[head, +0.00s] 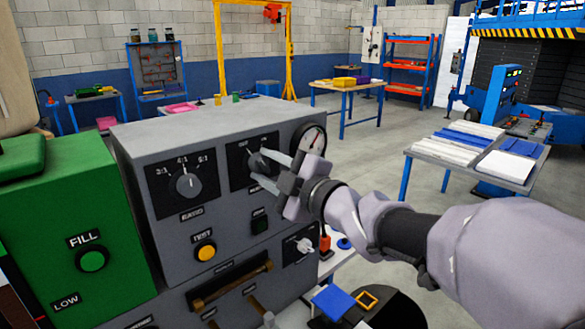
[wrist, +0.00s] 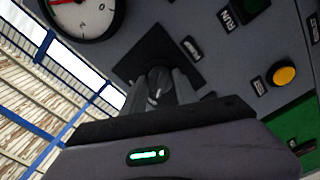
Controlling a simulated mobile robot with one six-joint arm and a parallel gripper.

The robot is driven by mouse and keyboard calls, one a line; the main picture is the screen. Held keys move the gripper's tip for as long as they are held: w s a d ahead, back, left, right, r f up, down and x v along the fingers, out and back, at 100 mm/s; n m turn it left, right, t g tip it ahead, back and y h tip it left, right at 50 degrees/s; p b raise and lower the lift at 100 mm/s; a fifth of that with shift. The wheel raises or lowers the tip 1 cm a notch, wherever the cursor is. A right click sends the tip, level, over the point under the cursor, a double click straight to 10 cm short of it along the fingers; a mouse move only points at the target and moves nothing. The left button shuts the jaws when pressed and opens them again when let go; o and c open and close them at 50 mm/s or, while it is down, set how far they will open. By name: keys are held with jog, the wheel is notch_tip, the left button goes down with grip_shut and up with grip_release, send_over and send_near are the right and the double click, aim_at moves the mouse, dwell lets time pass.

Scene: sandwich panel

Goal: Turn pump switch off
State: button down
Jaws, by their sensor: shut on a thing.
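The pump switch is a dark rotary knob (head: 256,160) on a black plate, with small labels along the plate's top edge. It sits between the ratio selector and the gauge on the grey panel (head: 225,235). My gripper (head: 264,170) reaches in from the right and is shut on this knob. In the wrist view the two fingers (wrist: 160,92) lie on either side of the knob (wrist: 158,78), with its plate (wrist: 140,62) behind. The fingers hide part of the knob, so I cannot tell clearly which label it points to.
A round gauge (head: 312,139) is close right of the knob. The ratio selector (head: 187,184) is left, a yellow button (head: 205,251) and dark green button (head: 260,224) below. A green cabinet (head: 60,215) stands left. A table with panels (head: 425,150) stands right, with open floor between.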

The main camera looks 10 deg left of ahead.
jog(key=c, duration=0.9)
grip_release()
jog(key=shift+c, duration=0.2)
jog(key=p+v, duration=0.4)
jog(key=v, duration=1.3)
jog(key=shift+s+d, duration=0.1)
jog(key=shift+s, duration=0.05)
